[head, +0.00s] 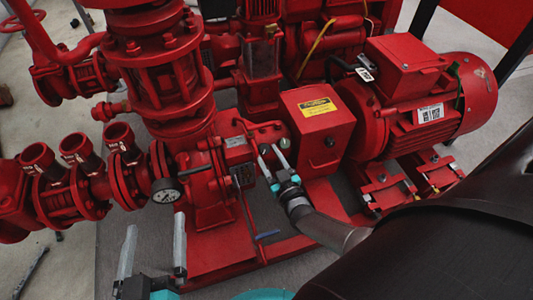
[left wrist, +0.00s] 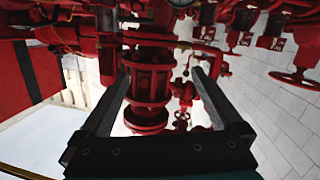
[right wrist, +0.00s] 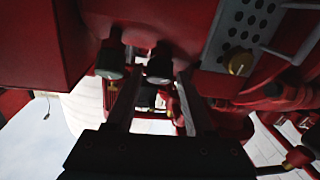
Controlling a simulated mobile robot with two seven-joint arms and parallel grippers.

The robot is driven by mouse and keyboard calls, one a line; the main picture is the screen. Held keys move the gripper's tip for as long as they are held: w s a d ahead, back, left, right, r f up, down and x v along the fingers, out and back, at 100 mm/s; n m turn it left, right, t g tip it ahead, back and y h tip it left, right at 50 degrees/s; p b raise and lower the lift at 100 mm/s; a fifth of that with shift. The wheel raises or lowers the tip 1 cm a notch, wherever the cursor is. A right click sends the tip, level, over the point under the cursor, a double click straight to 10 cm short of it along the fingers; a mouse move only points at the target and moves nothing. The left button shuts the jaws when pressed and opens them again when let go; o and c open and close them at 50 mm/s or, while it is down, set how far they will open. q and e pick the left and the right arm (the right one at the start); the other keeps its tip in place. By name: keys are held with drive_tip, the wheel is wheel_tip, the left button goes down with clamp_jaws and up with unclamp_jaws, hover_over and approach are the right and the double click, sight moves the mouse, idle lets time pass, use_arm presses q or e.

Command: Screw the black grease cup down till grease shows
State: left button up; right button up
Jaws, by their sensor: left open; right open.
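Two small dark cups hang side by side under a red housing in the right wrist view. One cup (right wrist: 159,66) has a pale grey end and lies between the fingertips of my right gripper (right wrist: 159,78). The other cup (right wrist: 112,62) has a greenish end and lies just outside the left finger. I cannot tell for sure which is the black grease cup, or whether grease shows. In the head view, my right gripper (head: 273,160) is open at the pump's bearing housing (head: 264,134). My left gripper (head: 153,237) is open and empty, low at the front, near the pressure gauge.
A red guard box (head: 313,132) with a yellow label stands right of the housing, with the red motor (head: 425,100) beyond. A pressure gauge (head: 166,191) and red valves (head: 75,155) are on the left. A brass knob (right wrist: 240,62) sits by a perforated plate. Grey floor is free at front left.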

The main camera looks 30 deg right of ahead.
drive_tip(key=shift+w+d, duration=0.1)
drive_tip(key=shift+w, duration=0.55)
clamp_jaws()
